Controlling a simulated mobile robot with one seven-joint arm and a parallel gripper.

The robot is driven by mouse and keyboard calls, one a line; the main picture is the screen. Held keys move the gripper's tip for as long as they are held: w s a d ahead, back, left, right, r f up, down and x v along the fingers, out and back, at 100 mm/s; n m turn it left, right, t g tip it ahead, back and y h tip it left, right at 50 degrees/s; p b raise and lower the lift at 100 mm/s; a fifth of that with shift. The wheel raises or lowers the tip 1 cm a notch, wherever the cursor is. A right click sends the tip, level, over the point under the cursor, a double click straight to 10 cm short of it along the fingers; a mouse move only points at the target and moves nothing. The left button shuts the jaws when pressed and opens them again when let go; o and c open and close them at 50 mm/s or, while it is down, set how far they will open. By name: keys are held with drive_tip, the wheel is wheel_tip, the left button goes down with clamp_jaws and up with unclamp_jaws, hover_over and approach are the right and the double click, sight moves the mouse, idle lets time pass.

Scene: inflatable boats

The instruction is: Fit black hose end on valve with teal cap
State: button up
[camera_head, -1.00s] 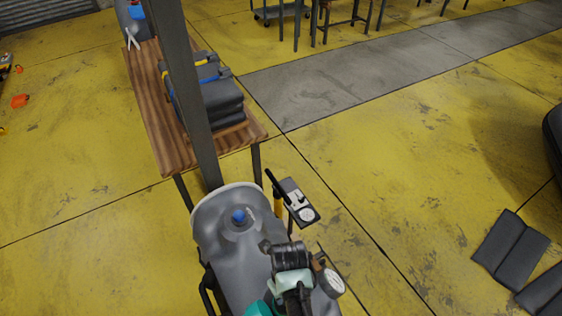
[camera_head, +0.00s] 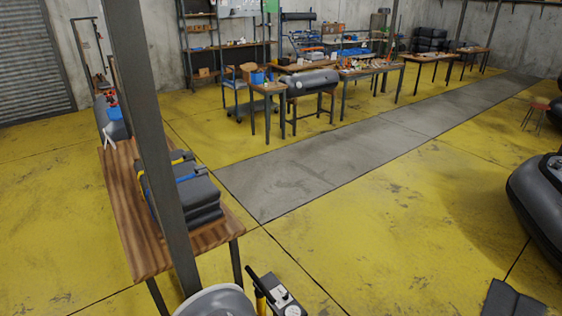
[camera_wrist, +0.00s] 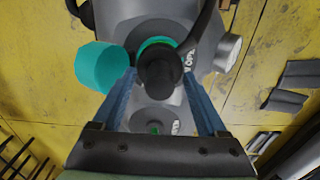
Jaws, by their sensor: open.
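In the wrist view, the black hose end (camera_wrist: 158,78) sits between my gripper's (camera_wrist: 158,76) two blue fingers, which are apart with gaps beside it. The hose (camera_wrist: 208,28) curves away to the upper right. The hose end stands over a valve with a teal ring (camera_wrist: 158,42) on the grey boat tube (camera_wrist: 120,14); whether it is fully seated cannot be told. The teal cap (camera_wrist: 100,68) hangs open to the left of the valve. In the head view only the tube's top (camera_head: 215,303) shows at the bottom edge; my gripper is out of that view.
A second valve with a green centre (camera_wrist: 154,127) lies below the hose end. A round gauge-like part (camera_wrist: 228,52) is at the right. In the head view, a post (camera_head: 150,130) stands before a wooden table (camera_head: 125,210) with grey folded bundles (camera_head: 185,195).

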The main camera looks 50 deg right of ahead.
wheel_tip(320, 180, up, 13)
drive_tip(key=b, duration=0.1)
idle(0.4)
idle(0.8)
drive_tip(key=w+r+n+t+h+b, duration=0.3)
drive_tip(key=w+r+n+t+b, duration=0.3)
drive_tip(key=w+n, duration=0.5)
drive_tip(key=w+a+r+n+t+h+b, duration=0.1)
drive_tip(key=w+a+r+n+t+b, duration=0.25)
drive_tip(key=w+r+n+t, duration=0.55)
drive_tip(key=w+a+r+n+t+b, duration=0.1)
drive_tip(key=a+r+n+t+b, duration=0.2)
drive_tip(key=r, duration=0.5)
drive_tip(key=w+a+r+n+t, duration=0.1)
drive_tip(key=a+r+n, duration=0.35)
drive_tip(key=r, duration=0.45)
drive_tip(key=s+a+r+n+t+y+b, duration=0.3)
drive_tip(key=s+a+r+n+t, duration=0.4)
drive_tip(key=r, duration=0.6)
drive_tip(key=s+a+n+b, duration=0.1)
drive_tip(key=s+a+n, duration=0.1)
drive_tip(key=s+n, duration=0.1)
drive_tip(key=shift+s+a+r+n+t+y, duration=0.3)
drive_tip(key=shift+s+n+t, duration=0.1)
drive_tip(key=shift+s, duration=0.25)
